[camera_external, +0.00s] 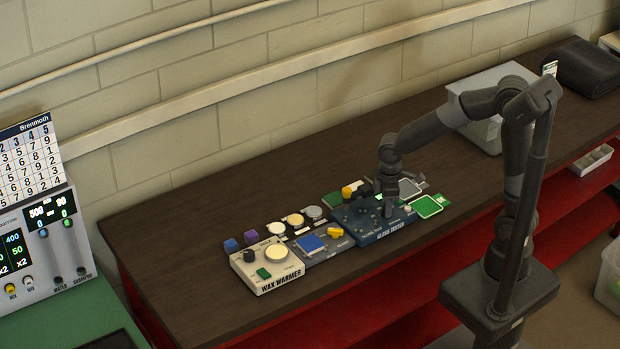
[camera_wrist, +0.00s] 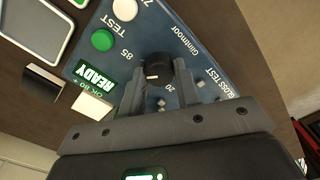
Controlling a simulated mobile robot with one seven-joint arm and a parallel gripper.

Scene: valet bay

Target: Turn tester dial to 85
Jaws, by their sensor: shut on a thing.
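The gloss tester (camera_external: 365,238) is a dark blue box on the brown bench, with my gripper (camera_external: 389,206) reaching down onto it. In the wrist view its blue face (camera_wrist: 210,60) carries a black round dial (camera_wrist: 158,66) with a small pale mark on its lower left side. My gripper (camera_wrist: 160,80) has one finger on each side of the dial and is shut on it. The "85" label is left of the dial and "20" is just below it. A lit green display (camera_wrist: 95,75) reads "READY".
The wax warmer (camera_external: 268,275) and a panel with a blue square (camera_external: 312,243) stand left of the tester. Green-screened pad (camera_external: 430,206) is at its right. A green button (camera_wrist: 102,40) and white button (camera_wrist: 125,9) lie near the dial. The bench's left end is clear.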

